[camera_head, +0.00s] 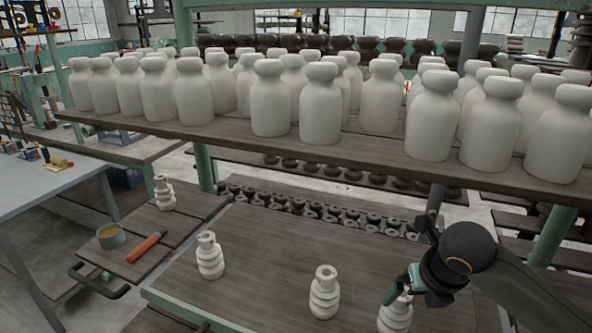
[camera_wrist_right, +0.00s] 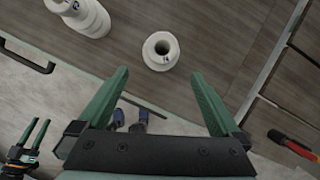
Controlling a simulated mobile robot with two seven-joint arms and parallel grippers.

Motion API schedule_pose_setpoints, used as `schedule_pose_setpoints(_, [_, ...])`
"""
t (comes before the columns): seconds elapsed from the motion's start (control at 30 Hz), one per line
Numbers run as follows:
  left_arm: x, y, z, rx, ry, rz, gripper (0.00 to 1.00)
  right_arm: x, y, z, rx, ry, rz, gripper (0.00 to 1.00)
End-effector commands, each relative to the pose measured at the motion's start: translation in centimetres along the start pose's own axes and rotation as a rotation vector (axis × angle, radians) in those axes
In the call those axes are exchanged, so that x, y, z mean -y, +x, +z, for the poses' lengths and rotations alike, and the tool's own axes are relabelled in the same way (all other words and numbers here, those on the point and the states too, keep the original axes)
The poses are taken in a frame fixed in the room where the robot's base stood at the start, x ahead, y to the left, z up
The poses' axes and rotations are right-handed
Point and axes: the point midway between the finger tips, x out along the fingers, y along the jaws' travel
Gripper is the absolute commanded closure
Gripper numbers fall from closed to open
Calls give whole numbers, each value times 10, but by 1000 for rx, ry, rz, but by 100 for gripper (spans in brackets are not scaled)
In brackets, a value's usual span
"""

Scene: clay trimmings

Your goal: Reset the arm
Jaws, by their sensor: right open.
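My right gripper (camera_head: 393,296) is at the lower right in the head view, over a white ribbed clay piece (camera_head: 394,318) that it partly hides. In the right wrist view its green fingers (camera_wrist_right: 160,95) are wide apart with nothing between them. A white clay piece with a round hole (camera_wrist_right: 160,52) lies just beyond the fingertips, apart from them. Another white piece (camera_wrist_right: 78,14) is at the top left there. My left gripper (camera_wrist_right: 34,135) shows at the lower left of the wrist view, its two green fingers parted and empty.
More ribbed pieces stand on the wooden table, one in the middle (camera_head: 323,292) and one further left (camera_head: 210,256). A shelf (camera_head: 230,137) of white bottles crosses above. An orange-handled tool (camera_head: 147,246) and a small tub (camera_head: 111,236) lie on the left board.

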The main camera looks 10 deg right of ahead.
Motion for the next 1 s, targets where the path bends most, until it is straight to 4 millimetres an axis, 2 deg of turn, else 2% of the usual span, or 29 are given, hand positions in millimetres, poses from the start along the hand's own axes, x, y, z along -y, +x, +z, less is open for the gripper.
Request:
schedule_pose_setpoints(0.17, [0,0,0,0,0,0,50,-22,21,-25,-19,206,45,0])
schedule_pose_setpoints(0.4, [0,0,0,0,0,0,50,-62,54,-88,-89,842,126,0])
schedule_pose_setpoints(0.53, [0,0,0,0,0,0,50,-73,65,-122,-139,1234,135,0])
schedule_pose_setpoints(0.73, [0,0,0,0,0,0,50,-74,74,-174,-197,1863,88,0])
schedule_pose_setpoints(1.0, [0,0,0,0,0,0,50,-50,75,-238,-156,2622,-69,0])
